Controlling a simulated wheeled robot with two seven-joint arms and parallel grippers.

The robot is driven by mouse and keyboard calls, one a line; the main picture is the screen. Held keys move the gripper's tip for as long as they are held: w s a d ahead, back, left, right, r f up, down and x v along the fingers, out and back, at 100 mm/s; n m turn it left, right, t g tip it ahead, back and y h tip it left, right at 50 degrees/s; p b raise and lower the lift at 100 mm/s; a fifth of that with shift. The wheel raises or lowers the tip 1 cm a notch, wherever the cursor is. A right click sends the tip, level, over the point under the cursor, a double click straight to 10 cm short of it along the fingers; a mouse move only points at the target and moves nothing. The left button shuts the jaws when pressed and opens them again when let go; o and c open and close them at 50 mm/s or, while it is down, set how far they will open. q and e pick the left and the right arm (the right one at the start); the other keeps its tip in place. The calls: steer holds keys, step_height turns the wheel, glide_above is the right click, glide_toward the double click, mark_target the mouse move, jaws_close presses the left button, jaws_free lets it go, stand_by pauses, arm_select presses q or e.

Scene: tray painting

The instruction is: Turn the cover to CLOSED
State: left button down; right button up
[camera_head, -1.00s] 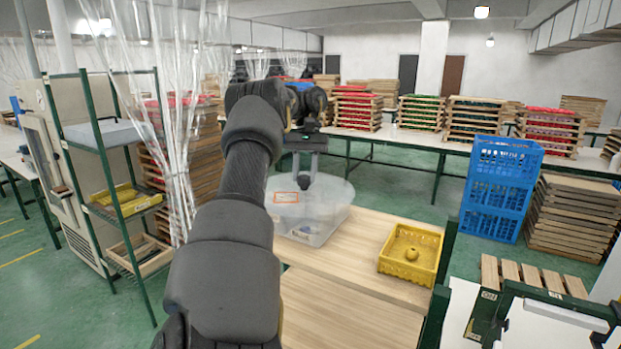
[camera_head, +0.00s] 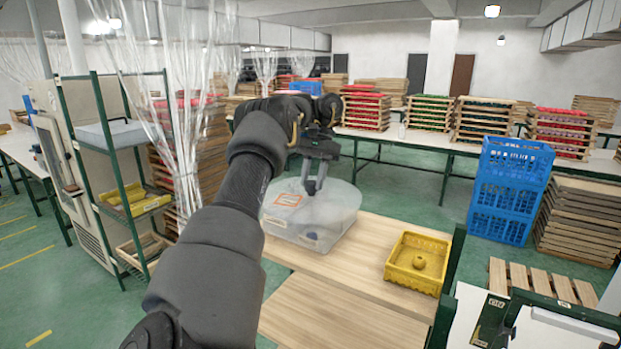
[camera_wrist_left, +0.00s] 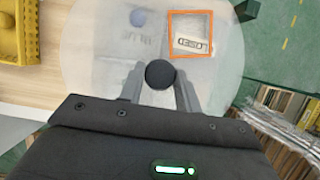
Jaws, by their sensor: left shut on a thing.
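The cover (camera_head: 335,206) is a round translucent disc on top of a clear plastic bin (camera_head: 325,242). It has an orange-framed window (camera_head: 289,199), at the left in the head view. In the left wrist view the cover (camera_wrist_left: 90,60) has a dark round knob (camera_wrist_left: 161,74). My left gripper (camera_head: 315,188) is shut on this knob, one finger on each side, as the wrist view shows (camera_wrist_left: 160,80). Faint "BLUE" lettering shows through the cover. My right gripper is out of view.
A yellow crate (camera_head: 394,272) with a round yellow thing in it stands on the wooden bench (camera_head: 365,262), right of the bin. Blue crates (camera_head: 508,190) and stacked wooden trays stand farther right. A green shelf rack (camera_head: 118,170) stands at the left.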

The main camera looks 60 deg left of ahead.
arm_select(q)
steer(key=c, duration=1.3)
jaws_free()
steer(key=o, duration=0.3)
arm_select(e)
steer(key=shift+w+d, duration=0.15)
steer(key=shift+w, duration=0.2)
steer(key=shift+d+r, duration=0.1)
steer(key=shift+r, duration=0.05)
